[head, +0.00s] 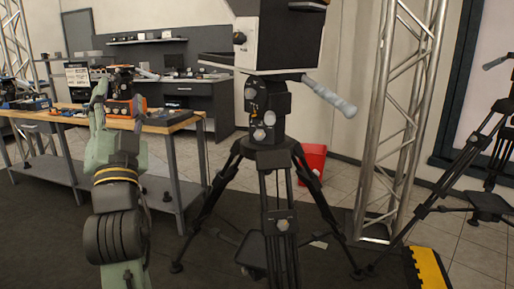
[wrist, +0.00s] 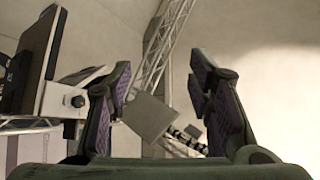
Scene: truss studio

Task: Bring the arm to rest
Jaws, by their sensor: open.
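My gripper (wrist: 160,100) shows in the wrist view with its two dark, purple-padded fingers wide apart. Nothing is held between them. They point up toward the pale wall, with a metal truss and a grey panel (wrist: 148,116) beyond the gap. In the head view my arm (head: 115,185) stands upright at the left, in front of the wooden workbench.
A camera rig on a black tripod (head: 270,160) stands right of my arm. The workbench (head: 165,122) carries tools and an orange item (head: 125,106). A metal truss (head: 395,110), a red bin (head: 312,162) and a yellow-black ramp (head: 427,268) are farther right.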

